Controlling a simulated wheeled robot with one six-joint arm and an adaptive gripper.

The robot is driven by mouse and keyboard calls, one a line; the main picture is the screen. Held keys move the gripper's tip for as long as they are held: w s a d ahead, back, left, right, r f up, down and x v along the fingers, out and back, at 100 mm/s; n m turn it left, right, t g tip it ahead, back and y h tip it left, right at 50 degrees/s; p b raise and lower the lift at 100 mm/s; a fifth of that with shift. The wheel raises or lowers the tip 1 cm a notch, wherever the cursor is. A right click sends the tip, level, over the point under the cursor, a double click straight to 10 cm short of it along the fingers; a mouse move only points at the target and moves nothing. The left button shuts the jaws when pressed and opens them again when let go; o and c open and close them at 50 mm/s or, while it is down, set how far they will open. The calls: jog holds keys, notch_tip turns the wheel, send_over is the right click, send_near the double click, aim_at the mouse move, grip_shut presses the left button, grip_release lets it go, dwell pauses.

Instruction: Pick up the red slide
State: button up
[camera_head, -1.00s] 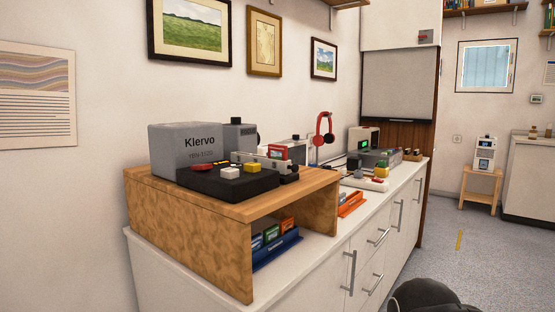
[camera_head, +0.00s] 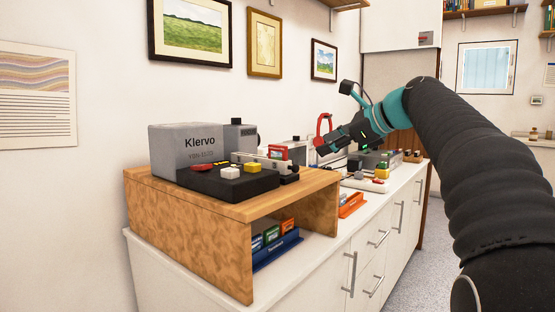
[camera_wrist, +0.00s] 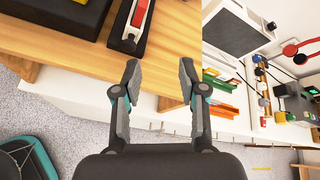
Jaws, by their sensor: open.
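A red-framed slide (camera_head: 279,152) stands upright in the grey holder of the black device on the wooden riser. In the wrist view, a narrow red piece (camera_wrist: 140,12) on a dark and white holder near the top edge appears to be this slide seen from above. Another orange-red slide (camera_head: 287,224) stands in the blue tray under the riser, beside green and blue ones. My gripper (camera_head: 325,146) is right of the riser device in the head view, above the counter. In the wrist view my gripper (camera_wrist: 160,82) is open and empty, its fingers below the red piece and apart from it.
The wooden riser (camera_head: 190,238) stands on the white counter. The grey Klervo box (camera_head: 185,146) is left of the slide. Red headphones (camera_wrist: 298,52), an orange tray (camera_head: 351,205) and small devices stand farther along the counter. Framed prints hang above.

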aim_at(278, 147)
notch_tip(278, 147, up, 4)
jog(key=s+a+m+y, duration=0.1)
jog(key=s+a+m, duration=0.1)
jog(key=m, duration=0.3)
jog(key=x, duration=0.7)
jog(key=b+x, duration=0.1)
jog(key=x, duration=0.6)
jog(key=shift+s+a+f, duration=0.15)
jog(key=shift+s+a, duration=0.05)
jog(key=shift+s, duration=0.1)
grip_shut()
